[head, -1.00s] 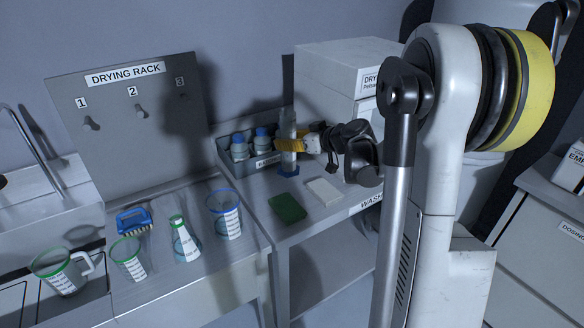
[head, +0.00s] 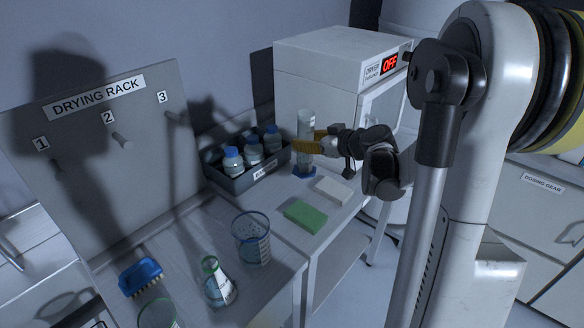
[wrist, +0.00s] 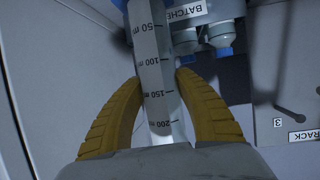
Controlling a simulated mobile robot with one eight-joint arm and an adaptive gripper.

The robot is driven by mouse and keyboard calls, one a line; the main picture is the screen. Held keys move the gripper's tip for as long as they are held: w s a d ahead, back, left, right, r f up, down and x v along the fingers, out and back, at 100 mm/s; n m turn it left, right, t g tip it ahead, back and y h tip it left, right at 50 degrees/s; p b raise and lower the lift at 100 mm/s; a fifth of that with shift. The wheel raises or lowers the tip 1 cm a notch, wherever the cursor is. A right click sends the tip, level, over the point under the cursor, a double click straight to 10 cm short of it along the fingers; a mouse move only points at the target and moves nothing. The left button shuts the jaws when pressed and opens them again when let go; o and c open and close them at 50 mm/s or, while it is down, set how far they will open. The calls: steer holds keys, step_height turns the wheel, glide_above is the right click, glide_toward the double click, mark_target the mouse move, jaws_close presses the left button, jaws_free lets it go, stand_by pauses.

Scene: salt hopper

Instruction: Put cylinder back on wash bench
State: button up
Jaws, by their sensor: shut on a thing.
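The clear graduated cylinder (head: 304,128) stands upright at the back of the wash bench (head: 345,208), beside the bottle crate. Its blue foot (head: 304,170) is at the bench top; whether it bears fully on the bench I cannot tell. My gripper (head: 308,147) reaches in from the right with yellow fingers shut around the cylinder. In the wrist view the cylinder (wrist: 153,70) with its printed scale lies between my two curved fingers.
A dark crate (head: 262,173) of blue-capped bottles stands left of the cylinder. A green pad (head: 305,215) and a white block (head: 333,189) lie in front. A dryer (head: 320,75) reading OFF stands behind. A beaker (head: 251,240), a flask (head: 217,285) and a brush (head: 140,276) stand nearby.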

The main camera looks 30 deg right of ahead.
mark_target(304, 169)
steer(key=w+a+f+b, duration=0.1)
steer(key=a+f+b, duration=0.2)
steer(key=f, duration=0.3)
steer(key=shift+w+a, duration=0.2)
steer(key=shift+a, duration=0.05)
steer(key=shift+f, duration=0.1)
steer(key=shift+f, duration=0.1)
steer(key=o, duration=1.3)
